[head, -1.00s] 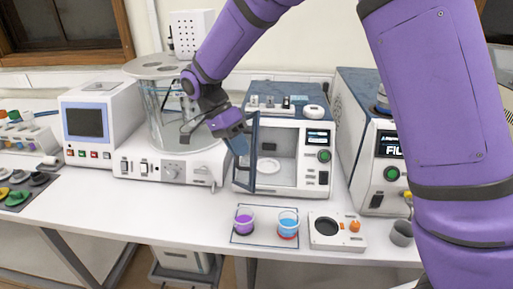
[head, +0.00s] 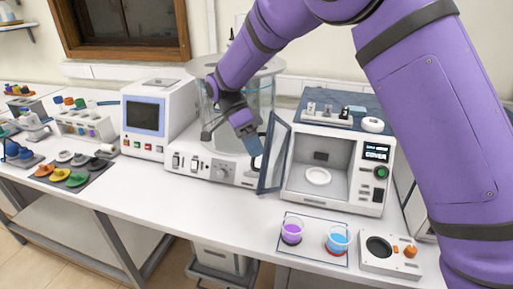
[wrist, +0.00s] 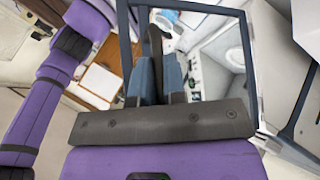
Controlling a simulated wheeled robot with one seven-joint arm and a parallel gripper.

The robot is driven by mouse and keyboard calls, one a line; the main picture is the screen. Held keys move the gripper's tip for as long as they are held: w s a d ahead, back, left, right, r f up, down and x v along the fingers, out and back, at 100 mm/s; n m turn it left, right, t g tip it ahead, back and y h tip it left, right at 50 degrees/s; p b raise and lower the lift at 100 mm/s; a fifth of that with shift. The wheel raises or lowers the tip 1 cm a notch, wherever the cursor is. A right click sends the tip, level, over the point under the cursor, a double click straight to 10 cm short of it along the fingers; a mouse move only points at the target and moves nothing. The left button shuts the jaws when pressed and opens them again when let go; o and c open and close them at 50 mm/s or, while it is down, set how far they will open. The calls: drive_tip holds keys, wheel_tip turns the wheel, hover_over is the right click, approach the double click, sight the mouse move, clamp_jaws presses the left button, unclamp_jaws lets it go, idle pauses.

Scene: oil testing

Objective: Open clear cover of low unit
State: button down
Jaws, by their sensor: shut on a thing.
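The low white unit (head: 335,197) stands at the middle right of the bench, with a small white dish (head: 317,176) in its open chamber. Its clear cover (head: 274,165), a dark-framed pane, stands swung out at the chamber's left side. My gripper (head: 256,160) is at the cover's outer face, shut on its handle. In the wrist view the blue-grey fingers (wrist: 160,80) stand close together before the cover's dark frame (wrist: 252,60). The handle itself is mostly hidden by the fingers.
A glass-cylinder unit (head: 218,165) stands close behind my gripper. Purple (head: 292,231) and blue (head: 338,240) cups sit on a mat in front of the low unit. A small box with an orange knob (head: 410,252) is to their right.

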idle(0.4)
drive_tip(key=c, duration=1.5)
unclamp_jaws()
drive_tip(key=shift+w, duration=0.1)
drive_tip(key=shift+o, duration=0.2)
drive_tip(key=v, duration=1)
drive_tip(key=shift+w+r, duration=0.15)
drive_tip(key=shift+r, duration=0.15)
